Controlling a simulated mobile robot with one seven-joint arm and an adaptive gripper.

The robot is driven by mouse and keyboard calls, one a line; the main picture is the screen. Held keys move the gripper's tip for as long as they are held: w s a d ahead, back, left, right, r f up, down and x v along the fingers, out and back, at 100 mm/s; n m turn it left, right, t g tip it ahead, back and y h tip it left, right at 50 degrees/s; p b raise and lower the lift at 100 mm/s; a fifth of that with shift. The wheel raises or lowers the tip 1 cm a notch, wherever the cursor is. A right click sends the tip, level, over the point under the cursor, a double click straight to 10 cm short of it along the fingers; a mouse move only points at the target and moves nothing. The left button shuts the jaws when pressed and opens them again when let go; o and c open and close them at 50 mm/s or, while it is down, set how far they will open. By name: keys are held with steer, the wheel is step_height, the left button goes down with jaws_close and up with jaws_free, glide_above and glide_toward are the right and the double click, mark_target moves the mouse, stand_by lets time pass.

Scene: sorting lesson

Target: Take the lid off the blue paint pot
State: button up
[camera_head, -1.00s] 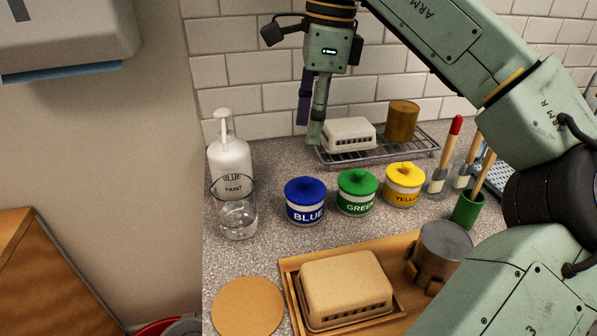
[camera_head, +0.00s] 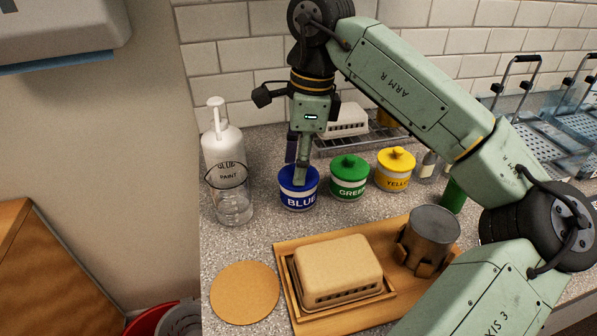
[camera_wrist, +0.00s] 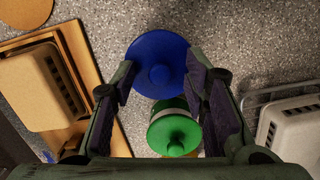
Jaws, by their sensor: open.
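The blue paint pot (camera_head: 299,201) stands upright on the speckled counter, labelled BLUE. Its blue lid (camera_head: 285,178) with a round knob is on it, partly hidden by my gripper in the head view. My gripper (camera_head: 297,174) points down at the lid. In the wrist view my gripper (camera_wrist: 165,92) is open, and the blue lid (camera_wrist: 160,58) shows toward the far ends of the fingers, between them. I cannot tell whether a finger touches the lid. The green pot's lid (camera_wrist: 174,134) also shows between the fingers, nearer the palm.
The green pot (camera_head: 348,184) and yellow pot (camera_head: 395,174) stand to the right. A glass jar (camera_head: 234,205) and a white bottle (camera_head: 222,145) stand close on the left. A wooden tray (camera_head: 290,247) lies in front, beside a round cork mat (camera_head: 245,292). A wire rack (camera_head: 330,148) is behind.

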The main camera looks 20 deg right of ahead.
steer(key=shift+c, duration=0.6)
steer(key=c, duration=0.8)
steer(key=shift+o, duration=0.2)
steer(key=shift+r, duration=0.1)
steer(key=shift+r+b, duration=0.35)
steer(key=shift+r, duration=0.2)
step_height(320, 180, up, 2)
steer(key=shift+s+r+b, duration=0.1)
steer(key=shift+b, duration=0.4)
steer(key=s+b, duration=0.1)
steer(key=s, duration=0.4)
steer(key=s+d+r+b, duration=0.1)
steer(key=s, duration=0.4)
steer(key=s+b, duration=0.1)
steer(key=s, duration=0.4)
steer(key=shift+s+d+r, duration=0.25)
steer(key=shift+s, duration=0.2)
